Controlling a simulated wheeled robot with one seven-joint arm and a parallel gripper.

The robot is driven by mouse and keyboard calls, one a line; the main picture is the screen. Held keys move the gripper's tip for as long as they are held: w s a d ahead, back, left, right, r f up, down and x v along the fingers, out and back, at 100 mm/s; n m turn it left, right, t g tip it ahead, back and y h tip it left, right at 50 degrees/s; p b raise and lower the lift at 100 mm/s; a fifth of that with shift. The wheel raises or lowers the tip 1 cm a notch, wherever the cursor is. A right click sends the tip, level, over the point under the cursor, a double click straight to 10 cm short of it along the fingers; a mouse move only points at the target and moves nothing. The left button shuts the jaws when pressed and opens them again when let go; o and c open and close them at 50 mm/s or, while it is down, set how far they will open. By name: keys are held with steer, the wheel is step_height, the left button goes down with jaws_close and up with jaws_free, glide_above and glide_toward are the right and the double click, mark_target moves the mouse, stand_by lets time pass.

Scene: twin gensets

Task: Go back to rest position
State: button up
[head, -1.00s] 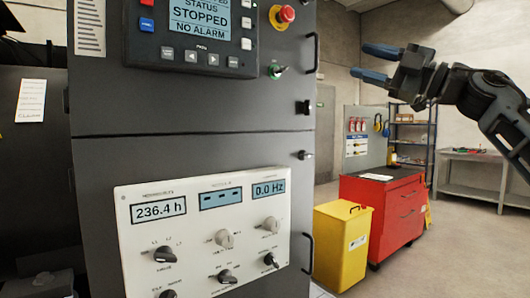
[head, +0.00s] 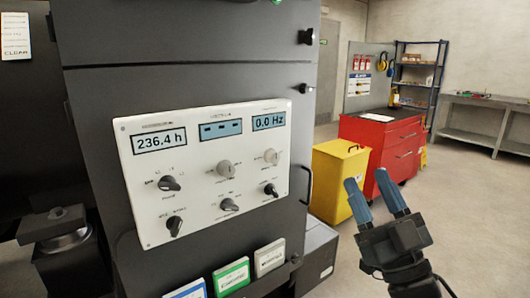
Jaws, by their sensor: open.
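My gripper (head: 374,198) is at the lower right of the head view, pointing up and a little left. Its two blue fingers are apart with nothing between them. It appears in front of the yellow bin and the floor, to the right of the grey cabinet (head: 190,75) and touching nothing that I can see. The cabinet carries a white control panel (head: 208,210) with three small displays, reading 236.4 h, dashes and 0.0 Hz, and several knobs.
A yellow bin (head: 335,185) and a red tool cabinet (head: 400,150) stand right of the cabinet. Behind are a shelf rack (head: 415,75) and a workbench (head: 485,110). Coloured labelled boxes (head: 231,276) sit below the panel. Floor at the right is clear.

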steer(key=s+d+f+m+g+h, duration=0.1)
steer(key=s+f+m+g+h, duration=0.15)
steer(key=s+f, duration=0.6)
steer(key=s+f+m+g+h, duration=0.1)
steer(key=s+f+m+h, duration=0.3)
steer(key=s, duration=0.8)
steer(key=s+d+f+m+g+h, duration=0.15)
steer(key=s+f+h, duration=0.25)
steer(key=s+f, duration=0.45)
steer(key=s+d+r+g, duration=0.1)
steer(key=s+g, duration=0.3)
steer(key=s, duration=1)
steer(key=shift+d+r+n+g, duration=0.3)
steer(key=shift+d+r+n, duration=0.1)
steer(key=shift+d, duration=0.05)
